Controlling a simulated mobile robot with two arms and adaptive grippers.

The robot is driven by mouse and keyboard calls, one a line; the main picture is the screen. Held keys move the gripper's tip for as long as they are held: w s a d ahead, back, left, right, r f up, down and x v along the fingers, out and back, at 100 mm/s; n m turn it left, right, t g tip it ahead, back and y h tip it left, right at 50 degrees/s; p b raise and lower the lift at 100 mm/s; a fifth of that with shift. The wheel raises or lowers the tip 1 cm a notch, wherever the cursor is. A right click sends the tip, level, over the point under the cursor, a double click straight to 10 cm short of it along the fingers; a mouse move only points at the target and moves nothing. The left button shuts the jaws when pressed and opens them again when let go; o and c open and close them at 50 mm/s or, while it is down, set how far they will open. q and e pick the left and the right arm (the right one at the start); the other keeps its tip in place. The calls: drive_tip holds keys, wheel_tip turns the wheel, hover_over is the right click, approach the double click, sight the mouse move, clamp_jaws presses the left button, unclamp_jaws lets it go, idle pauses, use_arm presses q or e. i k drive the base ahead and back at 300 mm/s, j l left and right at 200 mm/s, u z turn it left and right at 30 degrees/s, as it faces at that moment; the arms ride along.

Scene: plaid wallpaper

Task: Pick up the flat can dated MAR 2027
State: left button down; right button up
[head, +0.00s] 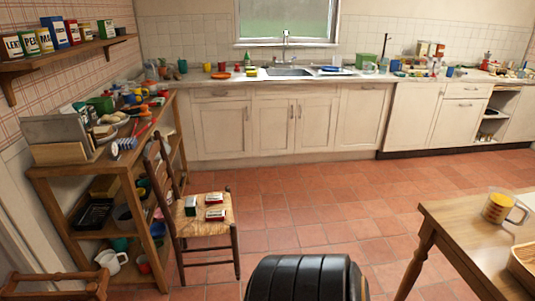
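Three small flat packs or cans lie on the woven seat of a wooden chair (203,222). One is dark green and white (190,205). One is red and white at the back (214,199). Another red and white one lies in front of it (215,214). I cannot read any date on them, so I cannot tell which, if any, is dated MAR 2027. Neither of my grippers is in view.
A crowded wooden shelf unit (87,170) stands behind the chair. A wall shelf (70,48) holds several labelled tins. A wooden table (455,222) with a measuring jug (497,208) is at right. The tiled floor (320,205) between chair and table is clear.

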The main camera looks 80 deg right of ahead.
sight(216, 215)
drive_tip(key=l+z, duration=0.25)
drive_tip(key=z, duration=0.2)
drive_tip(key=i+l+z, duration=0.1)
drive_tip(key=z, duration=0.35)
drive_tip(key=i+l+z, duration=0.15)
drive_tip(key=l+z, duration=0.25)
drive_tip(key=i+l+z, duration=0.1)
drive_tip(key=z, duration=0.35)
drive_tip(key=i+l, duration=0.25)
drive_tip(key=i+l+u, duration=0.15)
drive_tip(key=u, duration=0.3)
drive_tip(key=i+l+u, duration=0.25)
drive_tip(key=u, duration=0.2)
